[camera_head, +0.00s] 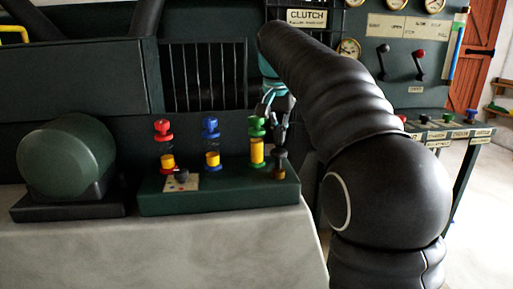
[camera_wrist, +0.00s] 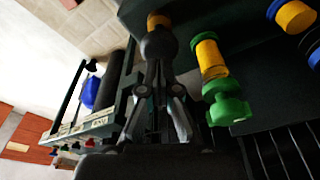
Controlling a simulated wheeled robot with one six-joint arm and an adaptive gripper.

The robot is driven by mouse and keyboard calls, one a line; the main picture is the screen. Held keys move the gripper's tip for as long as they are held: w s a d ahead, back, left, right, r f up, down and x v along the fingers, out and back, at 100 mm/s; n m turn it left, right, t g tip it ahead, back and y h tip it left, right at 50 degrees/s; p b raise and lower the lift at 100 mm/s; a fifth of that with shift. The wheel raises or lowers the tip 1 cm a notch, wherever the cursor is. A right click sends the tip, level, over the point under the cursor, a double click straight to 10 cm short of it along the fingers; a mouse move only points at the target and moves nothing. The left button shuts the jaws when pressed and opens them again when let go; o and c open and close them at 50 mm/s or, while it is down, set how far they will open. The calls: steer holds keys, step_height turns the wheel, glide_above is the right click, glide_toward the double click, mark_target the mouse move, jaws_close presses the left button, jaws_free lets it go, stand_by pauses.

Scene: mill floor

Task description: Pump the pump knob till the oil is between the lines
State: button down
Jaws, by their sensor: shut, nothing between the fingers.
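The pump knob (camera_head: 279,155) is a dark knob on the right end of a green box (camera_head: 225,200). In the wrist view the dark knob (camera_wrist: 160,42) shows just beyond my fingertips. My gripper (camera_head: 281,135) points down above it, shut and empty; in the wrist view its fingers (camera_wrist: 159,66) meet close to the knob, and I cannot tell whether they touch it. The box carries clear cylinders with yellow oil under red (camera_head: 162,127), blue (camera_head: 211,125) and green caps (camera_head: 257,123). The green-capped one, nearest the knob, has the tallest oil column (camera_head: 257,151). Its lines are too small to tell.
A small dial plate with a dark knob (camera_head: 181,177) sits on the box front. A green rounded housing (camera_head: 67,157) stands at left. A grey panel with levers (camera_head: 420,62) and a shelf of coloured buttons (camera_head: 448,121) stand at right. The pale surface in front is clear.

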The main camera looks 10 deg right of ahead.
mark_target(279, 150)
steer(key=shift+f, duration=0.15)
steer(key=shift+f+b, duration=1.5)
steer(key=shift+f, duration=0.6)
steer(key=shift+r, duration=0.2)
step_height(279, 150, up, 2)
steer(key=p, duration=0.2)
steer(key=shift+r+p, duration=0.15)
steer(key=shift+p, duration=0.25)
steer(key=shift+r, duration=0.9)
steer(key=shift+r, duration=2.5)
